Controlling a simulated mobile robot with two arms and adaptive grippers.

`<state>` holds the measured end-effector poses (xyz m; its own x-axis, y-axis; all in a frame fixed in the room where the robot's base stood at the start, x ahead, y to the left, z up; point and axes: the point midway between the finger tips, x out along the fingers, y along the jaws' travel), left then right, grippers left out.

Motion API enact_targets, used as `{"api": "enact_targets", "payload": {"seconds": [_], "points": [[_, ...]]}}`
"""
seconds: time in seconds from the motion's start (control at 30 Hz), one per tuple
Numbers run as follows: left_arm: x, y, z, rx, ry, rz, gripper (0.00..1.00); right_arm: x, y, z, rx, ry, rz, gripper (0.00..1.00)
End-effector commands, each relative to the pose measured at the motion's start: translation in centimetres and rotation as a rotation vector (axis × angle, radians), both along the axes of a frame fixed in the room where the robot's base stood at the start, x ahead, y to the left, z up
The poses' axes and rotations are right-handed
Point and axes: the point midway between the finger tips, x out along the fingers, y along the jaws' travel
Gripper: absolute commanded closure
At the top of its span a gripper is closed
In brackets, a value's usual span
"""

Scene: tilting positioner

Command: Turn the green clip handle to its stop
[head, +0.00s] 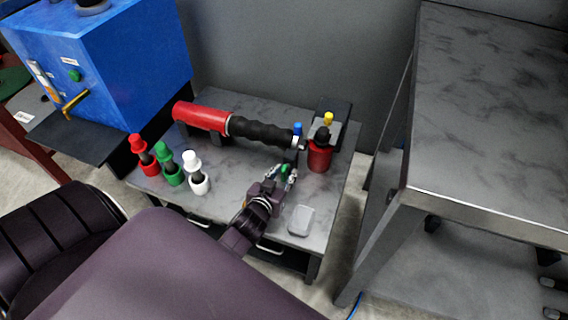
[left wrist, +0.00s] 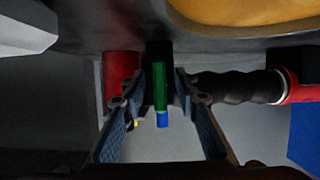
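The green clip handle (head: 284,168) is a small green piece on the small grey table, at the fingertips of my left gripper (head: 288,177) in the head view. In the left wrist view the green handle (left wrist: 160,86) stands between the two spread fingers of the left gripper (left wrist: 160,88). Dark gaps show on both sides of it, so the gripper looks open and not clamped on it. A blue piece (left wrist: 162,119) shows just beyond the handle's end. The handle's mounting is mostly hidden by the gripper. My right gripper is in neither view.
Close beyond the gripper are a red-and-black tool (head: 265,132), a red bottle with black top (head: 319,156) and a yellow-topped piece (head: 328,118). Red, green and white bottles (head: 198,184) stand left. A pale block (head: 301,221) lies near. A larger table (head: 490,130) stands right.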

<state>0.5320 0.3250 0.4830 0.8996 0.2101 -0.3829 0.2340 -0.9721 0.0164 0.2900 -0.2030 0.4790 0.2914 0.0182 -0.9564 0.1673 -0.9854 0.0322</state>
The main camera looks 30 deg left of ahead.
Motion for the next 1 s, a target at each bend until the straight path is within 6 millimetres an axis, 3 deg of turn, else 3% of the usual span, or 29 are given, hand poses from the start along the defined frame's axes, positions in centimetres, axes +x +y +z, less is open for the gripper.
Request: {"api": "enact_targets", "payload": {"seconds": [0.37,0.8,1.0], "points": [[-1.0,-0.3,0.4,0.000,0.001,0.000,0.72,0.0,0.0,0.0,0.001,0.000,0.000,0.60],[-8.5,-2.0,3.5,0.000,0.002,0.001,0.72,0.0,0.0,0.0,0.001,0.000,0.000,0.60],[-10.4,-2.4,4.3,0.000,0.001,0.001,0.72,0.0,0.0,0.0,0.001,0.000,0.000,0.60]]}}
